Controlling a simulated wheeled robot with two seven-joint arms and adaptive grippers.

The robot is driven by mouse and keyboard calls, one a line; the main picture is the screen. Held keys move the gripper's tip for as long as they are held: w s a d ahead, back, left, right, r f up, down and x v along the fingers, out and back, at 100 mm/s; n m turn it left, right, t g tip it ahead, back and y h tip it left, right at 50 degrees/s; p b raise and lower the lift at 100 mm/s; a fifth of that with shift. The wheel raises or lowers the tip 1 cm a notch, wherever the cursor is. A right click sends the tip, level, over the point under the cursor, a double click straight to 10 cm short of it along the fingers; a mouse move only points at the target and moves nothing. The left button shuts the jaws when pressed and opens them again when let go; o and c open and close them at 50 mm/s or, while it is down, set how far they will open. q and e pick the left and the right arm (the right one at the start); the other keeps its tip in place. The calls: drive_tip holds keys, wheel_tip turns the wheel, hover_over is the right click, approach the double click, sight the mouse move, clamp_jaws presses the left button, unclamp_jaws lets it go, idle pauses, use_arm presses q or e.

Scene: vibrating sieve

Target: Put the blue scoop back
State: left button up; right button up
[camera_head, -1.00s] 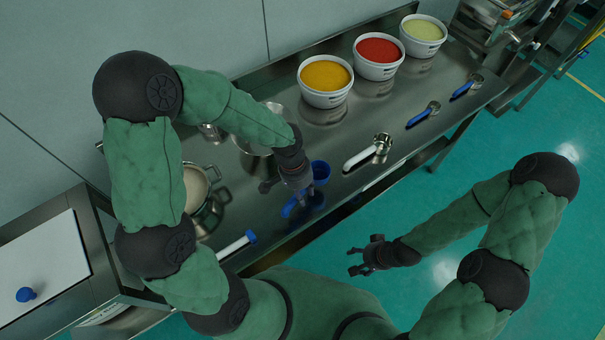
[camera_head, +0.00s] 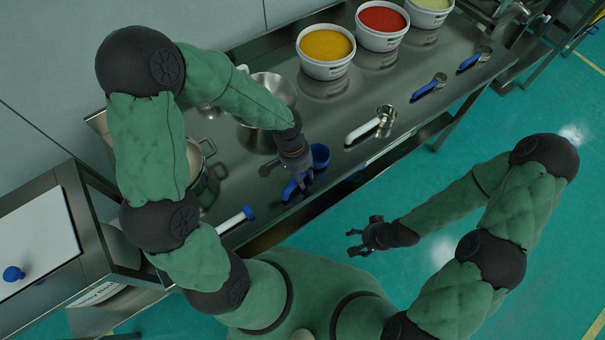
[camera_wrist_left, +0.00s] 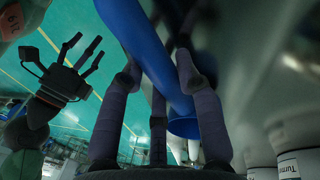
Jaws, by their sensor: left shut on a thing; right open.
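The blue scoop (camera_head: 320,154) is in my left gripper (camera_head: 302,177), over the front part of the steel table (camera_head: 345,95). Its cup points to the back right and its handle reaches to the front left. In the left wrist view the blue handle (camera_wrist_left: 150,45) runs between the fingers of my left gripper (camera_wrist_left: 158,85), which are shut on it. The cup is partly hidden behind a finger there. I cannot tell whether the scoop touches the table. My right gripper (camera_head: 362,238) is open and empty, off the table's front edge.
Tubs of yellow (camera_head: 326,44), red (camera_head: 382,19) and pale green powder (camera_head: 430,4) stand at the back. A white-handled tool (camera_head: 363,131) and two blue-handled scoops (camera_head: 428,88) (camera_head: 475,59) lie to the right. A metal bowl (camera_head: 272,92) stands behind my left gripper.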

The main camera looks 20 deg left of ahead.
use_arm(q)
drive_tip(key=shift+f, duration=0.3)
idle(0.5)
drive_tip(key=o, duration=1.2)
drive_tip(key=shift+o, duration=0.3)
drive_tip(key=o, duration=0.4)
drive_tip(key=shift+o, duration=0.2)
drive_tip(key=shift+r, duration=0.25)
drive_tip(key=shift+d+p+v, duration=0.25)
drive_tip(key=shift+p+v, duration=0.7)
drive_tip(key=shift+v, duration=0.15)
drive_tip(key=shift+d+p+v, duration=0.2)
drive_tip(key=shift+p+v, duration=0.7)
drive_tip(key=shift+v, duration=0.2)
drive_tip(key=shift+d+p+v, duration=0.25)
drive_tip(key=shift+p+v, duration=0.7)
drive_tip(key=shift+v, duration=0.1)
drive_tip(key=shift+s+r, duration=0.1)
drive_tip(key=shift+s, duration=0.15)
